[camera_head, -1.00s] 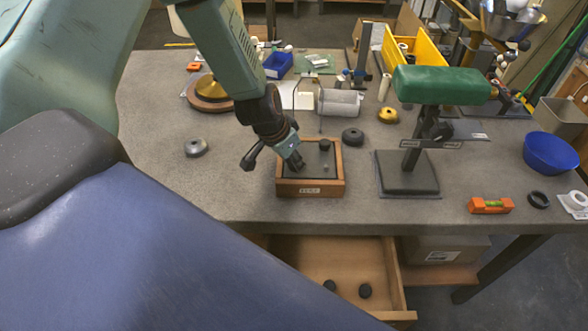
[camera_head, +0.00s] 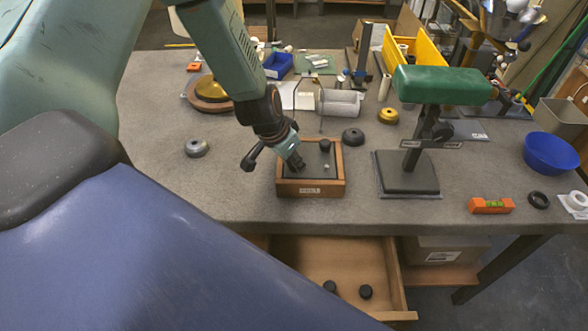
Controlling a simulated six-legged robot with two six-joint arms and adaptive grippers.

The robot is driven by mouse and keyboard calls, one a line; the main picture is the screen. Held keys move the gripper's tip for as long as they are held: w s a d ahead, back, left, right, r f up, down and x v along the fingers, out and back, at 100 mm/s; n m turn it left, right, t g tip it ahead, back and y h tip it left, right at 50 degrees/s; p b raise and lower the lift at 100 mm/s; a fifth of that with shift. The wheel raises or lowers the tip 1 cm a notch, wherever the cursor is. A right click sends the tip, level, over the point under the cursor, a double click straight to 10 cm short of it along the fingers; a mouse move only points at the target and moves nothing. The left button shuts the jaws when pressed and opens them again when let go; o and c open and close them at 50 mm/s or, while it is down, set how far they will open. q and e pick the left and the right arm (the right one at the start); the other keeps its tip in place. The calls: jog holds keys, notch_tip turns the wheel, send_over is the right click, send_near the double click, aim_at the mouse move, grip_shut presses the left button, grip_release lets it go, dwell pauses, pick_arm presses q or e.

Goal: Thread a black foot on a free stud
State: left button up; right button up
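A wooden box (camera_head: 311,190) with a dark top plate stands near the table's front edge. One black foot (camera_head: 325,145) sits at the plate's far right corner. A small bare metal stud (camera_head: 326,167) shows at the right of the plate. My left gripper (camera_head: 297,164) points down at the left part of the plate. Its fingertips are small and dark, so I cannot tell whether they are open, shut or holding a foot. It hides that part of the plate. Two more black feet, one on the left (camera_head: 330,286) and one on the right (camera_head: 366,291), lie in the open drawer. My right gripper is not in view.
A stand with a green padded top (camera_head: 440,85) is right of the box. A dark ring (camera_head: 353,137) and a grey metal disc (camera_head: 196,148) lie nearby. An orange level (camera_head: 490,206) and blue bowl (camera_head: 551,152) are at the right. The open drawer (camera_head: 388,255) juts out below the table.

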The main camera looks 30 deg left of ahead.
pick_arm(q)
jog(key=shift+s, duration=0.1)
grip_shut()
jog(key=shift+f, duration=0.1)
jog(key=shift+s+d+f, duration=0.1)
jog(key=shift+s+f, duration=0.05)
dwell(0.3)
